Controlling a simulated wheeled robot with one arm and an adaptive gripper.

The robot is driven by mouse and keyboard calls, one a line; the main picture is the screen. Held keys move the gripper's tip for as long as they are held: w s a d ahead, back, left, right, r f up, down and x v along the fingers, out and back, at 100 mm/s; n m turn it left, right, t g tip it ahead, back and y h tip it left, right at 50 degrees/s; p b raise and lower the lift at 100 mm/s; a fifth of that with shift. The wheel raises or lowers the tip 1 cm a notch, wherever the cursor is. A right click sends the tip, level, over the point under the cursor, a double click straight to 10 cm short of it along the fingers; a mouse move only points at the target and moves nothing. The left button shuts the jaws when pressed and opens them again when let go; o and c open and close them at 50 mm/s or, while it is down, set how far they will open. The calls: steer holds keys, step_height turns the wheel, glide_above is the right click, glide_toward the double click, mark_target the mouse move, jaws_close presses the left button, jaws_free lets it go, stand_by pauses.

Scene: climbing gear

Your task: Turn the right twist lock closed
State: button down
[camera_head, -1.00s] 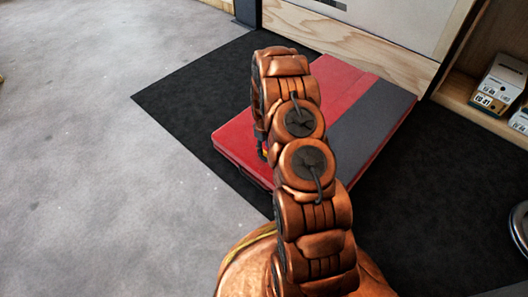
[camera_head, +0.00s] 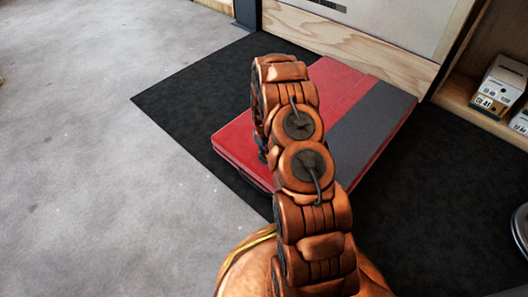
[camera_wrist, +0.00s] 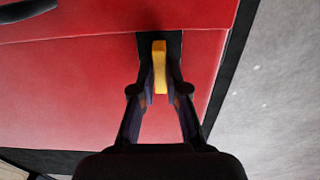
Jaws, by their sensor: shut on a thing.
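A red case (camera_head: 238,147) with a grey band lies flat on a black mat. In the wrist view the red side of the case (camera_wrist: 75,85) fills most of the picture. A yellow twist lock (camera_wrist: 159,62) on a dark plate sits on that side, near the case's right end in that view. It looks upright, in line with my fingers. My gripper (camera_wrist: 160,85) is shut on the yellow lock, one finger on each side. In the head view my copper arm hides the gripper and the lock.
The black mat (camera_head: 180,92) lies around the case on grey floor (camera_head: 75,150). A wooden shelf with small boxes (camera_head: 500,85) stands at the right. A dark handle-like shape (camera_wrist: 28,10) shows at the wrist view's upper left. The floor at left is clear.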

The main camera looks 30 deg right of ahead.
steer(key=shift+r+p, duration=0.1)
steer(key=shift+p, duration=0.3)
steer(key=shift+r+m+p, duration=0.15)
steer(key=shift+m+p, duration=0.55)
steer(key=shift+p, duration=0.1)
steer(key=m+p, duration=0.2)
steer(key=p, duration=0.1)
steer(key=shift+r, duration=0.1)
steer(key=shift+s+a+m+p, duration=0.1)
steer(key=shift+a+m+p, duration=0.05)
steer(key=shift+m+p, duration=1)
steer(key=m+p, duration=0.3)
steer(key=p, duration=0.1)
steer(key=shift+m, duration=0.35)
steer(key=m+p, duration=0.3)
steer(key=m, duration=0.1)
steer(key=shift+f, duration=0.2)
steer(key=m+p, duration=0.2)
steer(key=m, duration=0.2)
steer(key=shift+f, duration=0.1)
steer(key=shift+m, duration=0.4)
